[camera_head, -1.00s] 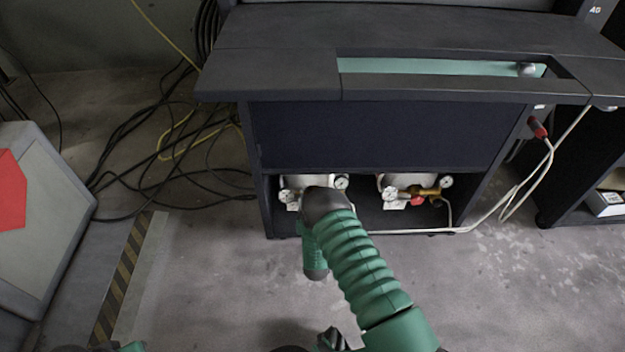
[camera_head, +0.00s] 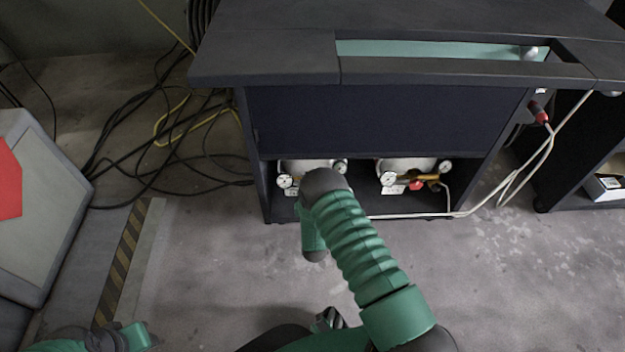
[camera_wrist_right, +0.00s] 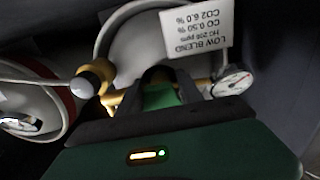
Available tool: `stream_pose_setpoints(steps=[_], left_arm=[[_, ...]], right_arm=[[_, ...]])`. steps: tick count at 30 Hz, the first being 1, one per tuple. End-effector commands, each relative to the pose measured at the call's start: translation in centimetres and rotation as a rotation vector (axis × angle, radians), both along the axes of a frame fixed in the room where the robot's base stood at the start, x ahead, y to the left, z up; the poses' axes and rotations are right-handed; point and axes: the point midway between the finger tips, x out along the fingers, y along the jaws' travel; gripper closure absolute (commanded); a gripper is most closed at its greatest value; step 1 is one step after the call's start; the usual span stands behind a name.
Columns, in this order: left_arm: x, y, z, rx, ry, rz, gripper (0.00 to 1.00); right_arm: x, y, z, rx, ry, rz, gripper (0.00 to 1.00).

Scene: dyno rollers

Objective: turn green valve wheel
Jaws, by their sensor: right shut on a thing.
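The green valve wheel (camera_wrist_right: 161,97) shows as a small green piece between the dark fingers of my right gripper (camera_wrist_right: 162,80) in the right wrist view. The gripper is shut on it, at the brass fitting of a gas cylinder. Most of the wheel is hidden by the fingers. In the head view my right arm reaches from the lower right to the left cylinder (camera_head: 305,166) on the cabinet's low shelf. The arm hides the wheel and the right gripper there. A green part of mine shows at the lower left, but no left fingers can be made out.
The dark cabinet (camera_head: 365,125) overhangs the shelf. A second cylinder (camera_head: 405,165) stands to the right, with gauges and a brass regulator. Black cables (camera_head: 135,150) lie on the floor at left, beside a grey panel (camera_head: 40,210).

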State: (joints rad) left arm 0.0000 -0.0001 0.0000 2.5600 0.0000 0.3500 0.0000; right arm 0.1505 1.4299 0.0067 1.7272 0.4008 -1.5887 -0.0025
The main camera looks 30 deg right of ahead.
Motion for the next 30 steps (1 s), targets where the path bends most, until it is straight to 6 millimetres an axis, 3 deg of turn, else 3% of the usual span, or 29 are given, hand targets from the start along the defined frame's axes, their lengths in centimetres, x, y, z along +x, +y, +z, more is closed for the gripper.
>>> stream_pose_setpoints(steps=[11, 30], left_arm=[[0.0, 0.0, 1.2, 0.000, 0.000, 0.000, 0.64], [0.0, 0.0, 4.0, 0.000, 0.000, 0.000, 0.64]], right_arm=[[0.0, 0.1, 0.2, -0.111, 0.068, 0.003, 0.97], [-0.1, 0.1, 0.1, -0.608, 0.373, 0.007, 0.97]])
